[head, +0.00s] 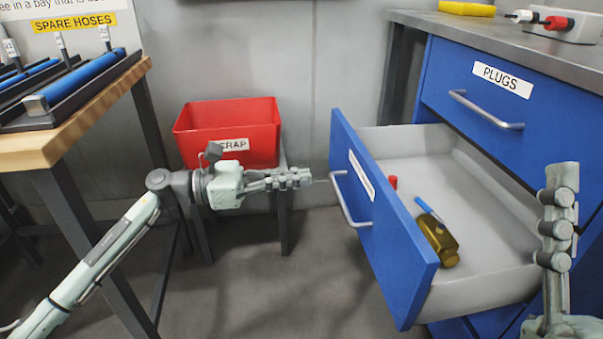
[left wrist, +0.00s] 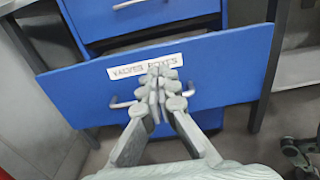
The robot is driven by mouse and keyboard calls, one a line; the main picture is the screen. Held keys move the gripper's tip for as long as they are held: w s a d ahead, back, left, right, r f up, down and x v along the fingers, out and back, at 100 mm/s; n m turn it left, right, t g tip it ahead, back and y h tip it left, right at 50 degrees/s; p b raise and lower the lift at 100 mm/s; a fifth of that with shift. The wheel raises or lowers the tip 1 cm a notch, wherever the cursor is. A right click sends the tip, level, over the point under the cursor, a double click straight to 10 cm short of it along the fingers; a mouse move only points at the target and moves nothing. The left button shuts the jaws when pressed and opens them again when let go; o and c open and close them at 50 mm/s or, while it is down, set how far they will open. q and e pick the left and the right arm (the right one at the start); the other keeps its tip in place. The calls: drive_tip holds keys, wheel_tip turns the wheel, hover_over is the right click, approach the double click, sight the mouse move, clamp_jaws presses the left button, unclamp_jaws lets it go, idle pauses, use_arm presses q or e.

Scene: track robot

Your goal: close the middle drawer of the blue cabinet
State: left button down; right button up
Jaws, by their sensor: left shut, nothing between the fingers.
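The middle drawer (head: 392,203) of the blue cabinet (head: 545,115) stands pulled far out below the shut PLUGS drawer. Its blue front carries a metal handle (head: 346,200) and a white label. My left gripper (head: 309,178) is shut and empty, pointing at this front from the left, with a small gap to the handle in the head view. In the left wrist view its closed fingertips (left wrist: 160,72) cover part of the label on the drawer front (left wrist: 230,70); I cannot tell if they touch. My right gripper (head: 558,200) is at the right edge, its opening unclear.
A red SCRAP bin (head: 228,125) stands behind my left arm. A wooden-topped bench (head: 90,110) is at left. The floor before the drawer is clear.

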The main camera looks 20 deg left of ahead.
sight(369, 171)
use_arm(q)
drive_tip(key=x, duration=1.1)
drive_tip(key=shift+w, duration=0.1)
use_arm(e)
drive_tip(key=shift+w+a+f+g, duration=0.25)
drive_tip(key=shift+w+f+g, duration=0.15)
drive_tip(key=shift+w+g, duration=0.15)
